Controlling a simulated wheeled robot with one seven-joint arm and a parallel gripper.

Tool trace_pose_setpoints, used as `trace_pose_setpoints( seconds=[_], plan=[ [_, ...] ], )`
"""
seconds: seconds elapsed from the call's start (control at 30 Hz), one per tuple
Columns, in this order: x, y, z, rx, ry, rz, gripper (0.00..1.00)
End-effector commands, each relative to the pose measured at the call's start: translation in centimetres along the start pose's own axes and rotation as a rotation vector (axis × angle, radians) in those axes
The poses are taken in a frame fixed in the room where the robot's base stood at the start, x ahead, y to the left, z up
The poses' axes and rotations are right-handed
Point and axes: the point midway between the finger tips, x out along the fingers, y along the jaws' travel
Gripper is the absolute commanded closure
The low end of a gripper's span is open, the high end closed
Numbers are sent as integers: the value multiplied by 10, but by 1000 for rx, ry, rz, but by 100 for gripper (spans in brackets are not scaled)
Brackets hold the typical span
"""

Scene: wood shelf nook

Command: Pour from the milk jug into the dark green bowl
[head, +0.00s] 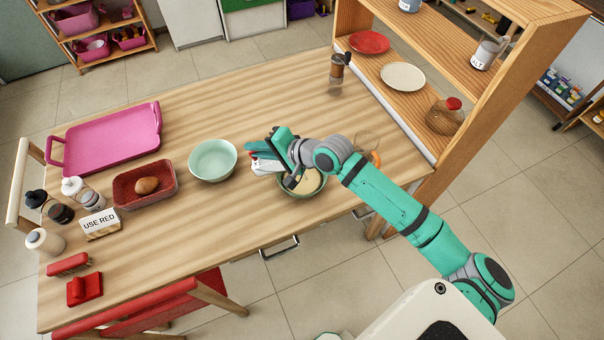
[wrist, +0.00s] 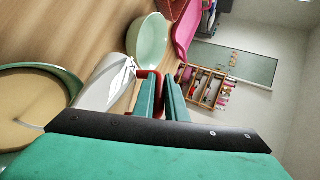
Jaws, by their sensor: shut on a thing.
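My gripper (head: 270,148) is shut on the milk jug (head: 264,164), a white jug with red parts. The jug is held above the table beside the dark green bowl, and it looks tilted. In the wrist view the white jug (wrist: 104,84) leans over the near edge of the bowl, with my teal fingers (wrist: 162,95) at its red part. The dark green bowl (head: 292,191) is partly hidden under my wrist and holds a cream-coloured content. It also shows at the left of the wrist view (wrist: 62,73). Whether milk is flowing I cannot tell.
A pale green bowl (head: 213,160) stands left of the jug. A red-brown tray (head: 128,197) with a brown lump, a pink tray (head: 108,130) and a "USE RED" sign (head: 100,224) are further left. A clear glass item (head: 368,141) stands behind my arm. A shelf (head: 440,90) borders the right.

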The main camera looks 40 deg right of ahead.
Motion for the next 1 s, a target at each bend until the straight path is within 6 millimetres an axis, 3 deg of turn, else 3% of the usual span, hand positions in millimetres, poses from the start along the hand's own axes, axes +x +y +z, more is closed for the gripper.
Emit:
trace_pose_setpoints(
  seconds=[0.23,0.6,1.0],
  plan=[
    [2,-1,1,-13,3,18,100],
    [14,-8,8,-145,73,332,100],
    [20,-6,10,-179,92,419,100]
  ],
)
